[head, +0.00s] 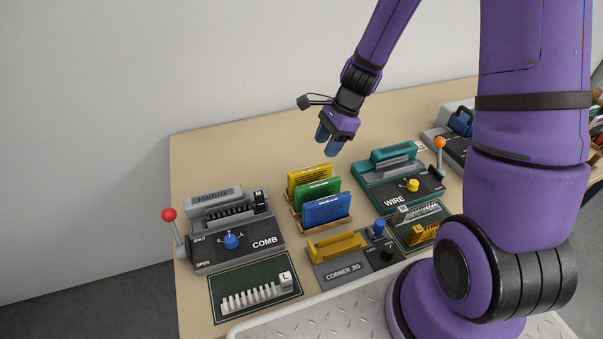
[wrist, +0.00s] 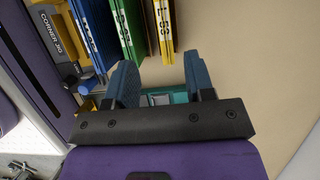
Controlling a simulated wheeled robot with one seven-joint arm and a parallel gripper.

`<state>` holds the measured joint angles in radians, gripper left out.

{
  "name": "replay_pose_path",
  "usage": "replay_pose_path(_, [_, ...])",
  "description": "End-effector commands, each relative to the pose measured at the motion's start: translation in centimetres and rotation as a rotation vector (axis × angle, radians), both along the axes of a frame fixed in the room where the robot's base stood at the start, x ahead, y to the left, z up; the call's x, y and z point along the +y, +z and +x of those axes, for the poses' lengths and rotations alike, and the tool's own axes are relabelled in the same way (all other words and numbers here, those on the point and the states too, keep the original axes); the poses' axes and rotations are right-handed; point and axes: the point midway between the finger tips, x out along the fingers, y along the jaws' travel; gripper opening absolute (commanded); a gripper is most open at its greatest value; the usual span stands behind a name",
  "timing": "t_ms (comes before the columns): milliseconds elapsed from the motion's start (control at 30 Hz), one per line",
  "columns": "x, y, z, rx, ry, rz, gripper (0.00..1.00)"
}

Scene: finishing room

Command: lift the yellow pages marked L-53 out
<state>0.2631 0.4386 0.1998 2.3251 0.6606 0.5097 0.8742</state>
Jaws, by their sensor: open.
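The yellow pages (head: 308,178) stand upright at the back of a wooden rack (head: 342,225), behind the green and blue pages. In the wrist view the yellow pages (wrist: 164,28) carry a white label that seems to read L-53. My gripper (head: 329,145) is above and behind the rack, a little to the right of the yellow pages, with fingers pointing down. In the wrist view my gripper (wrist: 160,75) is open, with nothing between its two blue fingers. The fingers appear apart from the pages. The lower part of the yellow pages is hidden by the green ones.
Green pages (head: 318,194) and blue pages (head: 327,209) stand close in front. The comb machine (head: 226,228) is left, with a red-knobbed lever. The teal wire machine (head: 391,173) is right. The corner jig (head: 345,258) sits in front. The table behind the rack is clear.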

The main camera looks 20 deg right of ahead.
Motion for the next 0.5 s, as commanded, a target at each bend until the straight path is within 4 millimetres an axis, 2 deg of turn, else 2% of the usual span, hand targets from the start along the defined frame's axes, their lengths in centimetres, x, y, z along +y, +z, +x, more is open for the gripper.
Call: replay_pose_path(500, [1.9,-5.1,0.1,0.010,-0.014,0.004,0.49])
